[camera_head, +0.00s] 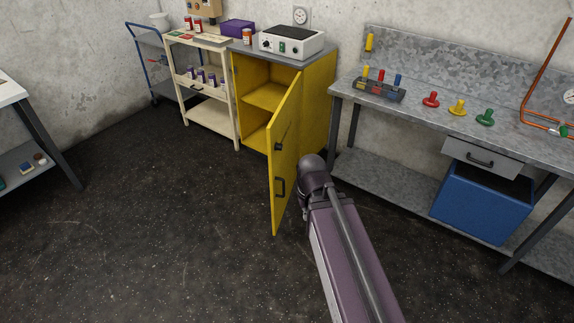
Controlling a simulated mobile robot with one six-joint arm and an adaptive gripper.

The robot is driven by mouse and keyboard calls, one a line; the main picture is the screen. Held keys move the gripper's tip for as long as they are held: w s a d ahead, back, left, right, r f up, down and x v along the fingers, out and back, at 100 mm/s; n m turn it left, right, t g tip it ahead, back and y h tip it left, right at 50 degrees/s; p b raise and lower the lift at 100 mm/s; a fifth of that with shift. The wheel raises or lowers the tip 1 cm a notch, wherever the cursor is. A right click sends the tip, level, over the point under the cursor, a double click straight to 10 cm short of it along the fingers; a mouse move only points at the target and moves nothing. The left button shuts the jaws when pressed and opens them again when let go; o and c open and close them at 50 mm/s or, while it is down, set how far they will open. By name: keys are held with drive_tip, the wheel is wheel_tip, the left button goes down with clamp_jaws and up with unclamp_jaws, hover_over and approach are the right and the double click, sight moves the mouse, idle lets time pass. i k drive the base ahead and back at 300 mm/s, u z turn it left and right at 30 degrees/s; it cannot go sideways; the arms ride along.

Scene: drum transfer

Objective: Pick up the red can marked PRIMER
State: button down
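Two red cans with white bands stand on top of a cream shelf unit (226,120) at the back left, one at the left (188,23) and one beside it (198,25). A third can, orange-red with a white band (247,37), stands on the grey top of the yellow cabinet (318,105). The lettering on all three is too small to read, so I cannot tell which is marked PRIMER. My arm reaches up from the bottom centre to a rounded joint in front of the cabinet. My gripper does not show.
The yellow cabinet's door (286,160) stands open toward me, close to my arm. Several purple cans (201,76) stand on the cream unit's middle shelf. A white device (292,41) is on the cabinet. A metal workbench (410,120) is at right. Floor at left is clear.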

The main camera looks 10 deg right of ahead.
sight(199, 23)
drive_tip(key=u, duration=0.05)
drive_tip(key=k, duration=0.15)
drive_tip(key=z, duration=0.3)
drive_tip(key=i, duration=1.65)
drive_tip(key=u, duration=0.2)
